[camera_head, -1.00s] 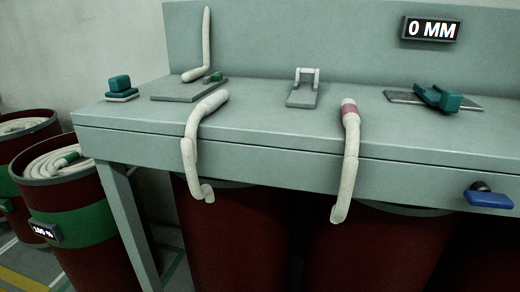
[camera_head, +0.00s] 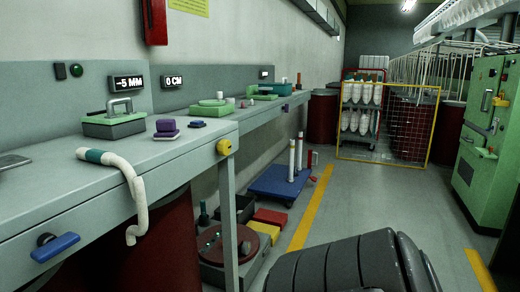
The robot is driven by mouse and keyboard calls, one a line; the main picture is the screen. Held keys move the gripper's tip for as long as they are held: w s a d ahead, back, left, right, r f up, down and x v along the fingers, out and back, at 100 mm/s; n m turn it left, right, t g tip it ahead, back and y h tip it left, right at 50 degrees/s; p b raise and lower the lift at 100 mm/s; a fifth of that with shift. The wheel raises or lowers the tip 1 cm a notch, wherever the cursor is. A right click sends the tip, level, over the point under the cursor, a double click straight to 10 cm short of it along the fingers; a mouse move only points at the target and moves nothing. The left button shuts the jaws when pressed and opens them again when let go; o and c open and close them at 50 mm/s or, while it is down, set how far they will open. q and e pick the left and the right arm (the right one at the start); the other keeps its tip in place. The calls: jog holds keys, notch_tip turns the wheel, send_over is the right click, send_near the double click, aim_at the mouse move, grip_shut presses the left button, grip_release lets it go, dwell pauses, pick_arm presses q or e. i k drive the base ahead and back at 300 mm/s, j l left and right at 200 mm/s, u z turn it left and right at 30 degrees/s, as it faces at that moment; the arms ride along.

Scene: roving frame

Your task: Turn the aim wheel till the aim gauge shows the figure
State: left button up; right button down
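Several small dark displays stand along the back panel of the benches. One reads "-5 MM" (camera_head: 127,84) and one reads "0 CM" (camera_head: 174,81). A third display (camera_head: 265,73) farther off is too small to read. I cannot tell which, if any, is the aim gauge. A round green disc (camera_head: 212,103) sits on a green base on the far bench. A dark red disc (camera_head: 222,246) tops a grey unit on the floor below. I cannot tell whether either is the aim wheel. Neither of my grippers is in view.
The near bench (camera_head: 60,190) holds a green handled block (camera_head: 114,121), a purple block (camera_head: 166,127) and a drooping pale strand (camera_head: 138,190). A blue low cart (camera_head: 280,184) stands beyond. Green cabinets (camera_head: 488,130) line the right. The grey floor aisle (camera_head: 385,195) between is free.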

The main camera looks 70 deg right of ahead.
aim_at(223, 147)
jog(key=z, duration=2.05)
